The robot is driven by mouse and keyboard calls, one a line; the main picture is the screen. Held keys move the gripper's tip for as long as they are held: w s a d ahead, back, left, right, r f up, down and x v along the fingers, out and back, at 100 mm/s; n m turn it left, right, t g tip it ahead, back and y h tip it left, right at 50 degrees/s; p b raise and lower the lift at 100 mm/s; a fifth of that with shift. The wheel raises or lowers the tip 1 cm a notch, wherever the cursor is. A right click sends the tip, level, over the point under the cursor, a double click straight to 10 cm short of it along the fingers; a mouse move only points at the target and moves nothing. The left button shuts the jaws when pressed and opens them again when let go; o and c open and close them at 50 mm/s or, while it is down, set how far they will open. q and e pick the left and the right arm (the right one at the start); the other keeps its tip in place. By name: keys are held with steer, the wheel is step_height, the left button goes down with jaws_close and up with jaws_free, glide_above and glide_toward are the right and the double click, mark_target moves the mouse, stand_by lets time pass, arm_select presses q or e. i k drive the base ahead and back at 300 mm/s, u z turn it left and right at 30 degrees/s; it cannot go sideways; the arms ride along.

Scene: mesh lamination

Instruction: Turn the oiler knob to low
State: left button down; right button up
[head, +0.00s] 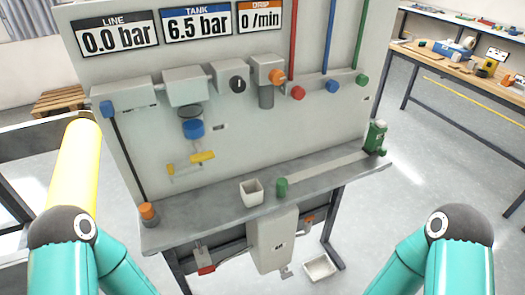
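What looks like the oiler (264,66) is a grey block on the upright panel, below the drip display (260,17), which reads 0 /min. An orange knob (278,76) sits on its right side and a dark grey bowl (266,98) hangs under it. The knob's setting marks are too small to read. Parts of both my arms show at the bottom left and bottom right, well apart from the oiler. Neither of my grippers is in view.
Red (298,93), blue (332,86) and green (362,79) knobs sit right of the oiler. A black round dial (238,85) is on its left. The bench (215,207) below holds a white cup (251,192), a green cylinder (282,187) and a green device (375,137).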

mark_target(277, 77)
steer(key=u, duration=0.9)
steer(key=k, duration=1)
steer(key=z, duration=0.75)
steer(key=i, duration=1)
steer(key=u, duration=0.05)
